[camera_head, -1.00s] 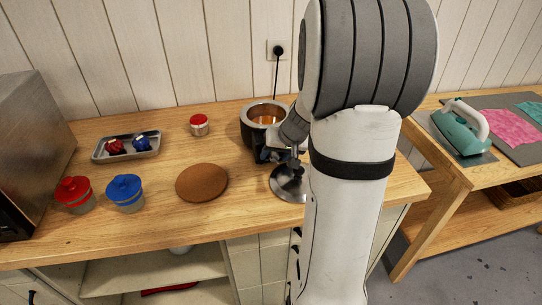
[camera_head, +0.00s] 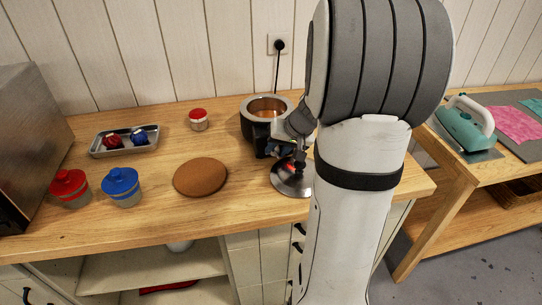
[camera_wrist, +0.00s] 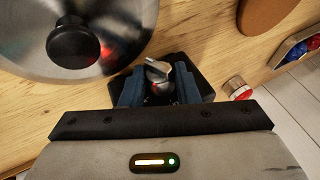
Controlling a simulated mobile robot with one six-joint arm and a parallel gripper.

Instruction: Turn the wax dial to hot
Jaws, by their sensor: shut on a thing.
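The wax pot (camera_head: 247,124) stands on the wooden counter, dark outside with a wide metal rim and amber wax inside. My gripper (camera_head: 284,150) is at its front right side. In the wrist view, my gripper (camera_wrist: 159,88) is shut on the silvery metal dial (camera_wrist: 158,70), its two blue-grey fingers on either side. The dial's bar is tilted slightly. Its markings cannot be read. In the head view, my gripper hides the dial.
A round metal lid (camera_head: 287,183) with a black knob lies just in front, with a red glow on it. A brown round mat (camera_head: 201,177), red-lidded jar (camera_head: 70,188), blue-lidded jar (camera_head: 121,187), small red-capped jar (camera_head: 199,120) and metal tray (camera_head: 98,151) stand left.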

